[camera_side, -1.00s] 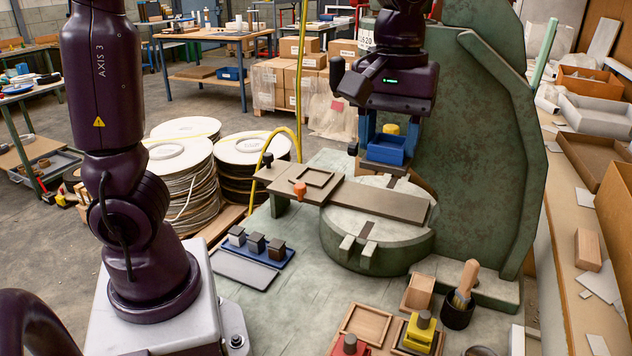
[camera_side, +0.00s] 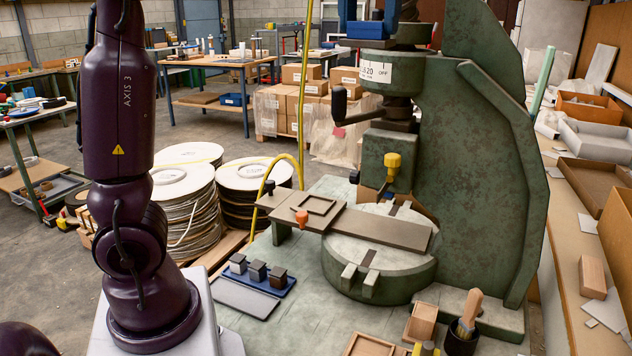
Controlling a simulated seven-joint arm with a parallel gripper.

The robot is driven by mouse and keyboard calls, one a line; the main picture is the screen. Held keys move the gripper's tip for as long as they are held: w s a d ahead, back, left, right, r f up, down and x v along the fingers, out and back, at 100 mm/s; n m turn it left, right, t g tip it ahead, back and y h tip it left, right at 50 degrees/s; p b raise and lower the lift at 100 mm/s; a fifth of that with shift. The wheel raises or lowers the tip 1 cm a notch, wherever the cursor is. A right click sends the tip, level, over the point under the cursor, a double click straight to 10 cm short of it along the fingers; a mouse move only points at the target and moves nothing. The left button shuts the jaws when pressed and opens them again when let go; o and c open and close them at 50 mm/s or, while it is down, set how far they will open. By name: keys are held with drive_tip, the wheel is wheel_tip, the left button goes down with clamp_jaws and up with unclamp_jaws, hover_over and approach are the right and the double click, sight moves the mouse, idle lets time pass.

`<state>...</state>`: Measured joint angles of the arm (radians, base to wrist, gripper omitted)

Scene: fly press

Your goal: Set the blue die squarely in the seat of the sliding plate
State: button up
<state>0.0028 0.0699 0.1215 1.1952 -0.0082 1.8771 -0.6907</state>
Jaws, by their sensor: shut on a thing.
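The blue die (camera_side: 366,30) is at the top edge of the side view. My gripper (camera_side: 369,16) is shut on it, with a blue finger at each side, and the rest of the gripper is cut off by the frame. The die is held high, well above the sliding plate and apart from it. The sliding plate (camera_side: 378,228) is a long grey-brown bar lying across the round bed of the press. Its seat (camera_side: 317,206), a square raised frame, is at the plate's left end, looks empty, and is below and left of the die. An orange knob (camera_side: 302,218) stands at the plate's front edge.
The green press body (camera_side: 470,170) stands close on the right, with its ram (camera_side: 390,158) and yellow-tipped handle (camera_side: 392,162) over the plate. A blue tray (camera_side: 283,285) with small blocks lies front left. A brush cup (camera_side: 461,338) and wooden trays stand at the front.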

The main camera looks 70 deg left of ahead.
drive_tip(key=s+a, duration=0.4)
drive_tip(key=a, duration=0.5)
drive_tip(key=s+a, duration=0.5)
drive_tip(key=a, duration=0.4)
wheel_tip(320, 180, down, 25)
drive_tip(key=w+a+f, duration=0.2)
drive_tip(key=w+f, duration=0.1)
drive_tip(key=w+a+f, duration=0.3)
drive_tip(key=w, duration=0.1)
drive_tip(key=w+a+f, duration=0.3)
drive_tip(key=f, duration=0.1)
drive_tip(key=shift+w+a, duration=0.25)
drive_tip(key=shift+w, duration=0.05)
drive_tip(key=shift+w+a+f, duration=0.2)
drive_tip(key=shift+w+f, duration=0.05)
drive_tip(key=shift+f, duration=0.15)
drive_tip(key=shift+w+f, duration=0.1)
drive_tip(key=shift+f, duration=1.5)
drive_tip(key=shift+f, duration=0.1)
